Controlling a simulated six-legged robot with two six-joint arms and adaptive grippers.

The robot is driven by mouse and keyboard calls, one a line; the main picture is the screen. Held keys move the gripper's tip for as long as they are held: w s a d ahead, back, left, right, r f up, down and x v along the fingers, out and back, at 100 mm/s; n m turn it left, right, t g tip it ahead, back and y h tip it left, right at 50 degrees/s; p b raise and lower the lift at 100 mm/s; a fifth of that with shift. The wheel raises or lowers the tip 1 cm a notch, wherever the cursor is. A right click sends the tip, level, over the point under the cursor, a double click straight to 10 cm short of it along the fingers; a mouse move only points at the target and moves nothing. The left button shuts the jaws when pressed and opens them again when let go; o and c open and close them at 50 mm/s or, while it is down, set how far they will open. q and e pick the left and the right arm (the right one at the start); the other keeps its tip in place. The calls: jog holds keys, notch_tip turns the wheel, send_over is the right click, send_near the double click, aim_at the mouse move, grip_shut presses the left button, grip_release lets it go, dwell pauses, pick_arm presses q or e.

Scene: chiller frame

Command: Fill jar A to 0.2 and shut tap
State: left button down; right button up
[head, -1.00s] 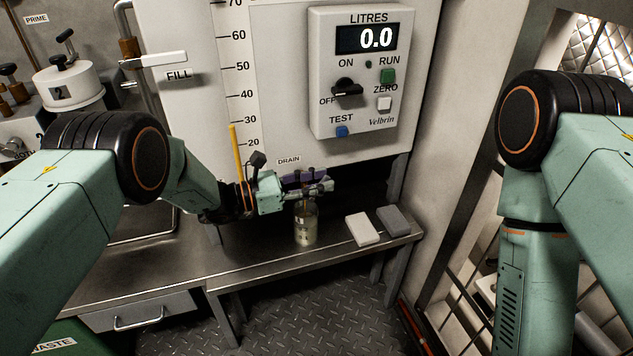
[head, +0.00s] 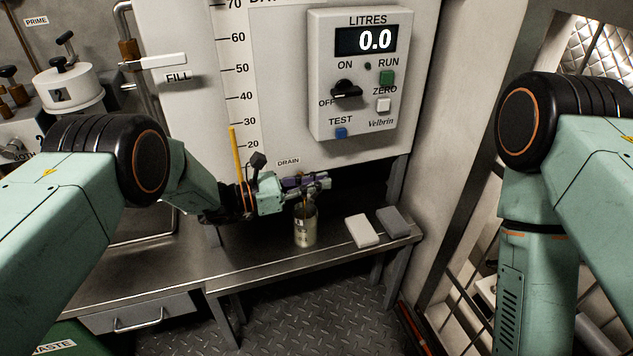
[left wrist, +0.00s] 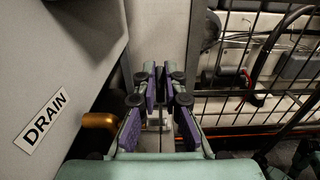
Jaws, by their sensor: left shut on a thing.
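My left gripper (head: 318,183) is at the dark gap under the panel, right of the DRAIN label (head: 288,161). In the left wrist view its purple-padded fingers (left wrist: 158,88) are closed in on a narrow pale metal piece (left wrist: 155,124), which looks like the tap's handle. A copper pipe (left wrist: 99,121) leads toward the fingers. A small jar (head: 305,229) with a pale label stands upright on the steel bench just below the gripper. Its letter and fill level are too small to read. The LITRES display (head: 373,39) reads 0.0. My right gripper is out of view.
A white block (head: 362,231) and a grey block (head: 393,221) lie on the bench (head: 262,258), right of the jar. A yellow tube (head: 236,155) stands against the panel scale. The switch box (head: 352,118) is above. A wall and barred frame bound the right side.

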pick_arm(q)
jog(key=y+p, duration=0.1)
jog(key=d+y+p, duration=0.1)
jog(key=shift+w+g+y, duration=0.15)
jog(key=shift+g+y, duration=0.15)
jog(key=shift+g, duration=0.1)
jog(key=shift+w+d+f+g+y+p, duration=0.1)
jog(key=shift+d+f+g+y+p, duration=0.15)
jog(key=shift+y+p, duration=0.55)
jog(key=shift+w+d+f+g+y+p, duration=0.1)
jog(key=shift+d+f+g+y+p, duration=0.1)
jog(key=shift+y, duration=0.25)
jog(key=shift+d+f+g+y+p, duration=0.1)
jog(key=shift+d+g+y+p, duration=0.1)
jog(key=shift+y, duration=0.25)
jog(key=y, duration=0.1)
jog(key=f+g+y, duration=0.1)
jog(key=y, duration=0.1)
jog(key=f+y, duration=0.1)
jog(key=y, duration=0.1)
jog(key=shift+w+d+g+b, duration=0.2)
jog(key=shift+d+g+b, duration=0.1)
jog(key=shift+d, duration=0.1)
jog(key=shift+s+f, duration=0.15)
jog(key=shift+f, duration=0.05)
